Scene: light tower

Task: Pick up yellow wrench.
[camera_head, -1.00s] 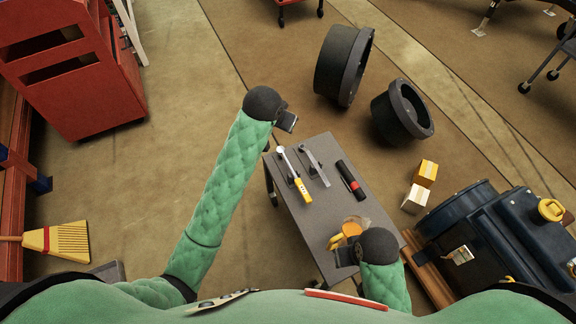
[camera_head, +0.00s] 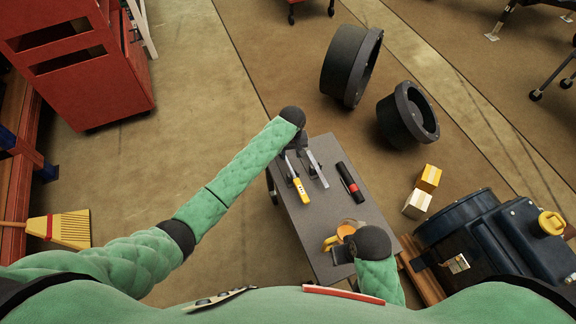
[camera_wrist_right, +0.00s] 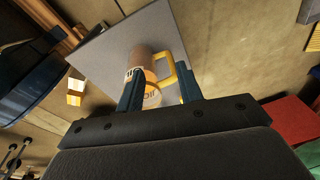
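The yellow wrench (camera_head: 300,190) lies on the grey table, its yellow handle toward me and its silver shaft pointing away. My left gripper (camera_head: 300,153) is over the far end of the wrench, close to it. Its fingers are dark and small here, and I cannot tell their opening or any contact. My right gripper (camera_wrist_right: 160,88) is open, its two fingers apart in the right wrist view.
A second silver tool (camera_head: 317,170) lies right of the wrench, then a black and red flashlight (camera_head: 350,182). The table (camera_head: 305,235) has free surface toward me. Small boxes (camera_head: 428,178) and a dark blue machine (camera_head: 480,240) stand right of it.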

